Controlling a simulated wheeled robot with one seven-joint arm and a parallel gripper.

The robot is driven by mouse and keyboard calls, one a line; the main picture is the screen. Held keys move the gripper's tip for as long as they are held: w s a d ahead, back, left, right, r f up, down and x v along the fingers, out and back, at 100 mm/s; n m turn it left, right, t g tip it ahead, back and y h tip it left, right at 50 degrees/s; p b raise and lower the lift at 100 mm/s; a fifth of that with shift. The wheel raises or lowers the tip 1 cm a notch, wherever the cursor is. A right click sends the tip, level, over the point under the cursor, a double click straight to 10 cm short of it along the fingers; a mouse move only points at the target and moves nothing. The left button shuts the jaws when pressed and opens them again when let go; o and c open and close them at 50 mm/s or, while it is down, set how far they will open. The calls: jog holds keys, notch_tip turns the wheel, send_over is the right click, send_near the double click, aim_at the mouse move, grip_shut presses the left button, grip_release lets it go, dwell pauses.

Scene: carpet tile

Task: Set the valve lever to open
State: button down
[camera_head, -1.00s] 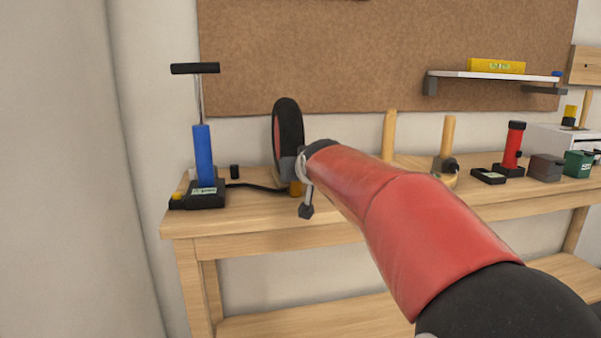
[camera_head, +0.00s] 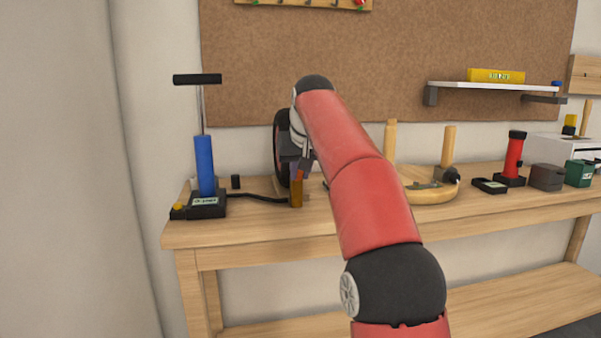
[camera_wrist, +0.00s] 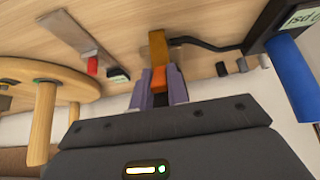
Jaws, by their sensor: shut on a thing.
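The valve (camera_head: 296,194) is a small brass-coloured block on the bench, at the end of the pump's black hose (camera_head: 258,197). Its lever (camera_wrist: 159,77) is short and orange; the valve body (camera_wrist: 158,48) is just beyond it in the wrist view. My gripper (camera_head: 301,167) comes down on the valve from above. In the wrist view its purple fingers (camera_wrist: 161,86) are shut on the lever, one on each side. The fingers hide the lower part of the lever. I cannot tell the lever's set position from its angle.
A blue pump (camera_head: 204,166) with a tall T-handle stands left. A round wooden stand (camera_head: 432,191) with pegs is right. A tool with a red part (camera_wrist: 92,64) lies near the valve.

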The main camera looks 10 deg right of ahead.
jog(key=shift+w+r+g, duration=0.15)
jog(key=shift+w+g, duration=0.05)
jog(key=shift+g, duration=0.3)
dwell(0.5)
jog(key=c, duration=1.4)
grip_release()
jog(key=shift+o, duration=0.2)
